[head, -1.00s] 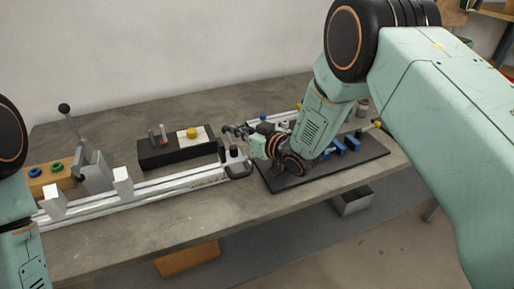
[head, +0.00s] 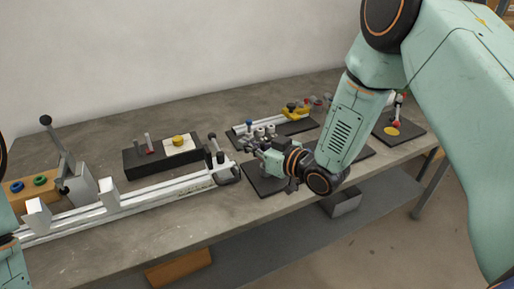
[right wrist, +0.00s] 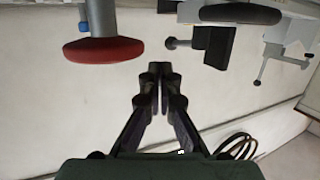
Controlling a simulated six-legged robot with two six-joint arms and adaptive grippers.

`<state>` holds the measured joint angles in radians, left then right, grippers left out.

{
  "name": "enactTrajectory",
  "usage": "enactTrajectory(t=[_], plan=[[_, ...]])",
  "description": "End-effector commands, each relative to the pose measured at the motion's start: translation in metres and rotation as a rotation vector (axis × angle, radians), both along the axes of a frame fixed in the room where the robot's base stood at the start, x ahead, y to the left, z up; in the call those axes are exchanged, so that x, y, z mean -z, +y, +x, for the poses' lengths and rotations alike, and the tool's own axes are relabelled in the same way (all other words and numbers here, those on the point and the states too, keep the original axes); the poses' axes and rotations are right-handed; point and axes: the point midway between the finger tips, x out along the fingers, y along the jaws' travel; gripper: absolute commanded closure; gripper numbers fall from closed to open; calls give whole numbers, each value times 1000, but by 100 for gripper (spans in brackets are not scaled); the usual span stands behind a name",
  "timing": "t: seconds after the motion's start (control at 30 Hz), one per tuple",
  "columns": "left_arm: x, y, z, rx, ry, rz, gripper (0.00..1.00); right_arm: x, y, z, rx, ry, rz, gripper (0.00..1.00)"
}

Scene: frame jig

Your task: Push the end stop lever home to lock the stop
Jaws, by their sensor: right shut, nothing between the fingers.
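A pale rail (head: 150,202) runs along the front of the bench. At its right end is a dark stop block (head: 228,174). A short lever with a dark knob (head: 213,136), seemingly the end stop lever, stands there, tilted slightly left. My right gripper (head: 251,147) is to the right of this lever and looks apart from it. In the right wrist view its fingertips (right wrist: 152,76) meet with nothing between them. That view shows a red disc (right wrist: 103,50) left of the fingers and a dark block (right wrist: 219,45) right of them. My left gripper is out of view.
A taller lever with a dark knob (head: 46,120) stands at the rail's left part. A black box (head: 150,163) with a yellow knob lies behind the rail. Behind my right gripper is a dark fixture with a yellow handle (head: 293,109). A dark mat (head: 265,186) lies below the gripper.

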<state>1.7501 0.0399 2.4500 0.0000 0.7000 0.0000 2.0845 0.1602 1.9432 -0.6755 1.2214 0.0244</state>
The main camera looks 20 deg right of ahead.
Motion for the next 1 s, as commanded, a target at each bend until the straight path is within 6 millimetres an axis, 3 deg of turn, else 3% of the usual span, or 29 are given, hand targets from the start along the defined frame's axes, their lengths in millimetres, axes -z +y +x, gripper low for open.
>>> enactTrajectory(t=[0.3,1.0], plan=[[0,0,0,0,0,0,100,-6,-14,-24,0,-1,1,100],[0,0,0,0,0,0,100,-6,-15,-26,0,0,-1,100]])
